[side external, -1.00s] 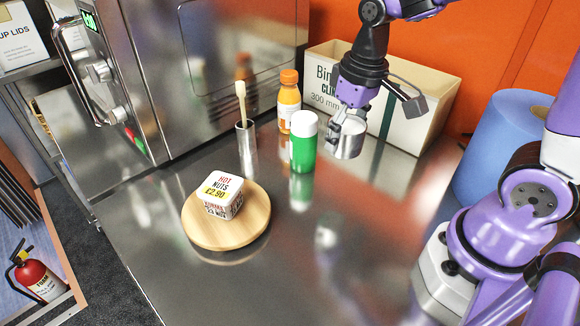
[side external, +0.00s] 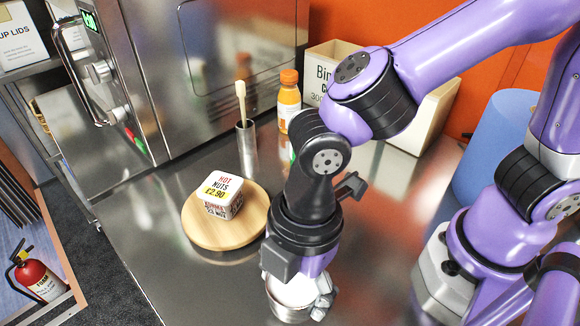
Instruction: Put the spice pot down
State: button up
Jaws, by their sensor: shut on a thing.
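The spice pot (side external: 288,312) is a small round metal pot with a pale inside, low in the middle of the side view. My gripper (side external: 298,297) is shut on it, with a grey finger showing at its right side. The wrist hides part of the pot, and its bottom is close to the picture's lower edge. I cannot tell whether the pot touches the steel counter (side external: 190,285).
A round wooden board (side external: 212,240) with a Hot Nuts box (side external: 224,197) stands left of my gripper. Behind are a metal cup (side external: 246,150) with a wooden tool, an orange bottle (side external: 289,98) and a cardboard box (side external: 325,58). My arm nearly hides the green shaker.

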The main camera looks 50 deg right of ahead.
aim_at(294, 302)
jog(key=shift+f, duration=2.55)
jog(key=shift+f, duration=0.15)
jog(key=o, duration=1.1)
jog(key=shift+m, duration=0.3)
jog(key=r, duration=0.4)
jog(key=d+r, duration=0.1)
jog(key=r, duration=0.3)
jog(key=d+r, duration=0.1)
jog(key=r, duration=0.3)
jog(key=shift+w+r, duration=0.15)
jog(key=shift+w, duration=0.15)
jog(key=w+d+r+m+t, duration=0.1)
jog(key=d+m+t, duration=0.1)
jog(key=d+m, duration=0.4)
jog(key=w+d+r+m+t+h, duration=0.1)
jog(key=d+m+t, duration=0.1)
jog(key=d+m, duration=0.4)
jog(key=w+d+r+m+t, duration=0.1)
jog(key=d+r+m, duration=0.1)
jog(key=d+m, duration=0.4)
jog(key=shift+w+d+t, duration=0.2)
jog(key=shift+d, duration=0.5)
jog(key=shift+w+d+t, duration=0.2)
jog(key=shift+d, duration=0.5)
